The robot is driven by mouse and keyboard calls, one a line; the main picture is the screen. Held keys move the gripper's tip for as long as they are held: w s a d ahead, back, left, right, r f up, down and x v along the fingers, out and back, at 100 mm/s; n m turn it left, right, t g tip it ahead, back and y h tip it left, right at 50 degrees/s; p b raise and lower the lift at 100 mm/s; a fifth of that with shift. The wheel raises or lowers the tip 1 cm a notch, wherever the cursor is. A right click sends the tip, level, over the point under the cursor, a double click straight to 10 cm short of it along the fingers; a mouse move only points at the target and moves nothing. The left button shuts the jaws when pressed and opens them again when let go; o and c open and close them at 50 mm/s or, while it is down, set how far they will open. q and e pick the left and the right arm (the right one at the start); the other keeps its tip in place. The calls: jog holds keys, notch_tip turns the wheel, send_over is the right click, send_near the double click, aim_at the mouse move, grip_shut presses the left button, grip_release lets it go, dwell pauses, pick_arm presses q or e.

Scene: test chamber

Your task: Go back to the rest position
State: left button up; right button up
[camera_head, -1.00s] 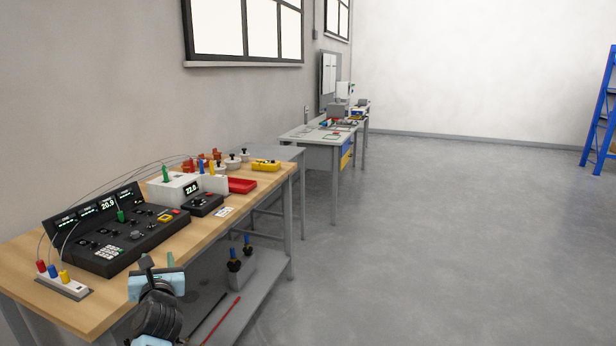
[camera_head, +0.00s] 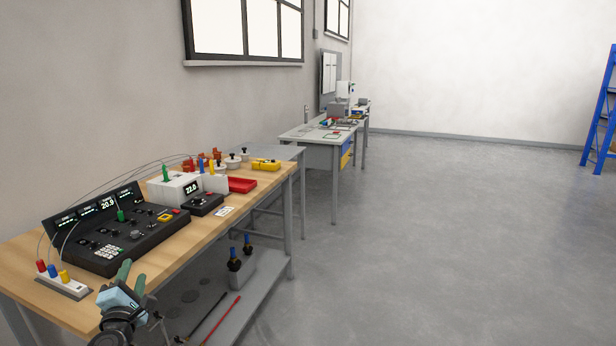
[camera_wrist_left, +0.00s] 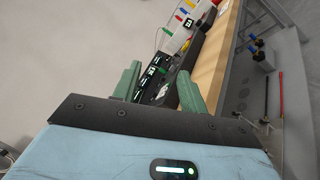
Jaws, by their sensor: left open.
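My left gripper (camera_head: 131,276) is at the lower left of the head view, in front of the near edge of the wooden workbench (camera_head: 150,262). Its two green fingers stand apart with nothing between them. In the left wrist view the fingers (camera_wrist_left: 157,88) are also spread and empty, with the bench and its devices beyond them. My right gripper is not in view.
A lower shelf (camera_head: 262,287) holds a red rod (camera_head: 222,318). The floor (camera_head: 430,250) to the right is clear.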

pick_arm(q)
jog(key=d+f+m+g+h, duration=0.1)
jog(key=d+f+m+h, duration=0.15)
jog(key=m, duration=0.95)
jog(key=d+f+m+g+h, duration=0.1)
jog(key=d+f+m+h, duration=0.15)
jog(key=m, duration=0.85)
jog(key=s+d+f+m+g, duration=0.2)
jog(key=s+d+f+m, duration=0.15)
jog(key=s+f, duration=0.65)
jog(key=s+d+f+m+g, duration=0.2)
jog(key=s+d+f+g, duration=0.15)
jog(key=s+f, duration=0.6)
jog(key=s+d+f+g, duration=0.1)
jog(key=s+d+f, duration=0.1)
jog(key=s, duration=0.6)
jog(key=s+d+f+n+h, duration=0.1)
jog(key=s+d, duration=0.3)
jog(key=s, duration=0.4)
jog(key=s+d+f+n+g, duration=0.1)
jog(key=s+d+f, duration=0.1)
jog(key=s, duration=0.7)
jog(key=shift+d+f+g+h, duration=0.35)
jog(key=shift+d+h, duration=0.05)
